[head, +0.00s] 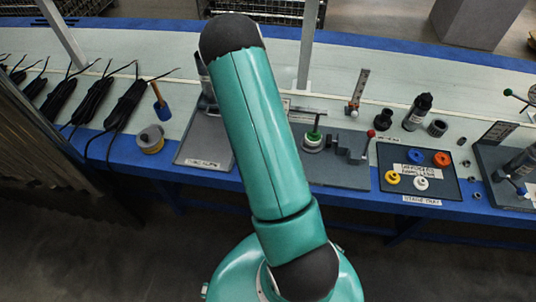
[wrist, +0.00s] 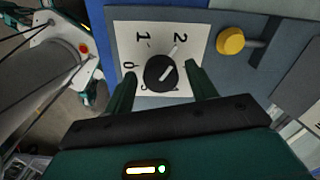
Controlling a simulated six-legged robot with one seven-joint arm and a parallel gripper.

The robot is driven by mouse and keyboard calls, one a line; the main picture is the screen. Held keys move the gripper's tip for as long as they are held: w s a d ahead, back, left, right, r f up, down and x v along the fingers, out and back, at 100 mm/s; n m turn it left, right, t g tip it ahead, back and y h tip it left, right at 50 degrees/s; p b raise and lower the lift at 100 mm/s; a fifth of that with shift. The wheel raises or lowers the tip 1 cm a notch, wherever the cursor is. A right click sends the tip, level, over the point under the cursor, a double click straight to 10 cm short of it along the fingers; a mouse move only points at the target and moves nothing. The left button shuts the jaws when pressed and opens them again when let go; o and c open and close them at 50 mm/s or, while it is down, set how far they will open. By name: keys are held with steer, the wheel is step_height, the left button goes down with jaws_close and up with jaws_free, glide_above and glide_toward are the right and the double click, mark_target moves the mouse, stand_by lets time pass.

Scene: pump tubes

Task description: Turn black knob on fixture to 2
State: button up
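In the wrist view the black knob (wrist: 159,74) sits on a white dial plate (wrist: 150,35) of the grey fixture (wrist: 225,75). The digits 0, 1 and 2 are readable; markings below the knob are partly covered by my gripper. The knob's pale line slants to the upper right, roughly toward the 2; its exact alignment is hard to judge. My gripper (wrist: 160,68) is open, with one finger left of the knob and one right. The fingers appear apart from it. In the head view my arm hides the gripper and the knob.
A yellow round part (wrist: 230,41) with a dark bar is right of the dial. In the head view, the bench holds black cable bundles (head: 92,101), a yellow spool (head: 151,139), a dark bottle (head: 418,112) and a tray (head: 388,154) with coloured fittings.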

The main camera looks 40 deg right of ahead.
steer(key=shift+d+r, duration=0.1)
steer(key=shift+r, duration=0.05)
step_height(320, 180, up, 14)
steer(key=shift+f, duration=0.2)
stand_by(0.4)
stand_by(0.4)
steer(key=a+r+n+t+y, duration=0.1)
steer(key=a+r+n+t, duration=0.2)
steer(key=a+r+n, duration=1.05)
steer(key=s+a+r+n+t, duration=0.1)
steer(key=s+a+r+n, duration=0.4)
steer(key=a+r+n, duration=0.1)
steer(key=s+a+r+n+t+h, duration=0.1)
steer(key=s+a+r+n, duration=0.4)
steer(key=r, duration=0.4)
steer(key=shift+s+a+n+t, duration=0.35)
steer(key=shift+a+n, duration=0.1)
steer(key=shift+a, duration=0.8)
